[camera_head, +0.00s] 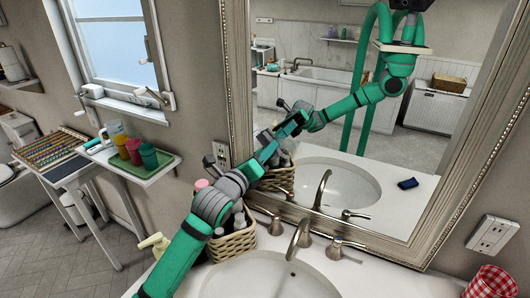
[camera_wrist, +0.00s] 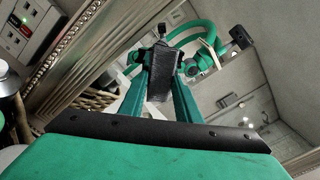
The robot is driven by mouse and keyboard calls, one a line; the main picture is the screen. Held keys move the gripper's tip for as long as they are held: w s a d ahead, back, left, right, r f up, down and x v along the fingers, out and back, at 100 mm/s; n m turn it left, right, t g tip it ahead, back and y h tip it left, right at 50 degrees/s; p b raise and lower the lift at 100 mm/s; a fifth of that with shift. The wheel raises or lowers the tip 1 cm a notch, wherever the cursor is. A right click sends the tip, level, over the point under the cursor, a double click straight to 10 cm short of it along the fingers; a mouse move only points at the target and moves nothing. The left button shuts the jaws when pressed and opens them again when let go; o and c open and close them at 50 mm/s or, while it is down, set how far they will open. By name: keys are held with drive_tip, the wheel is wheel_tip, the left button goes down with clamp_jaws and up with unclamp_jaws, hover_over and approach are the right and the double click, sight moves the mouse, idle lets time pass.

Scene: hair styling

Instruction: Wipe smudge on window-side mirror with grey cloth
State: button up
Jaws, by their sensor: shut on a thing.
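The mirror (camera_head: 415,135) hangs over the sink in an ornate silver frame, on the wall to the right of the window. My gripper (camera_head: 290,132) is in front of the left part of its glass, close to its own reflection; I cannot tell whether it touches. In the wrist view my gripper (camera_wrist: 160,95) is shut on a dark grey bundle, the grey cloth (camera_wrist: 161,72), between its two green fingers. The cloth faces the mirror. I cannot make out a smudge; my arm and gripper cover part of the glass.
A wicker basket (camera_head: 236,240) with bottles stands on the counter under my arm. The tap (camera_head: 299,234) and sink (camera_head: 270,278) are to its right. A green tray (camera_head: 140,163) with cups is at left, below the window (camera_head: 115,45). A red checked item (camera_head: 490,282) sits at lower right.

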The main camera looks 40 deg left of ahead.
sight(303, 151)
drive_tip(key=shift+w+d, duration=0.5)
drive_tip(key=shift+d, duration=1.1)
drive_tip(key=shift+w+d, duration=0.55)
drive_tip(key=shift+d, duration=1.05)
drive_tip(key=shift+w+d, duration=0.5)
drive_tip(key=shift+d, duration=1.1)
drive_tip(key=shift+a, duration=0.15)
drive_tip(key=shift+s+a, duration=0.3)
drive_tip(key=shift+a, duration=0.6)
drive_tip(key=shift+s+a, duration=0.25)
drive_tip(key=shift+a, duration=0.65)
drive_tip(key=shift+s+a, duration=1.05)
drive_tip(key=shift+a, duration=1.8)
drive_tip(key=shift+w+d+r, duration=0.15)
drive_tip(key=shift+w+d, duration=0.15)
drive_tip(key=shift+d, duration=0.4)
drive_tip(key=shift+w+d+r, duration=0.2)
drive_tip(key=shift+w+d, duration=0.05)
drive_tip(key=shift+d, duration=0.4)
drive_tip(key=shift+w+d+r, duration=0.15)
drive_tip(key=shift+w+d, duration=0.15)
drive_tip(key=shift+d, duration=0.4)
drive_tip(key=shift+w+d, duration=0.25)
drive_tip(key=shift+d, duration=0.7)
drive_tip(key=shift+w+d, duration=0.25)
drive_tip(key=shift+d, duration=0.65)
drive_tip(key=shift+w+d, duration=0.25)
drive_tip(key=shift+d, duration=0.7)
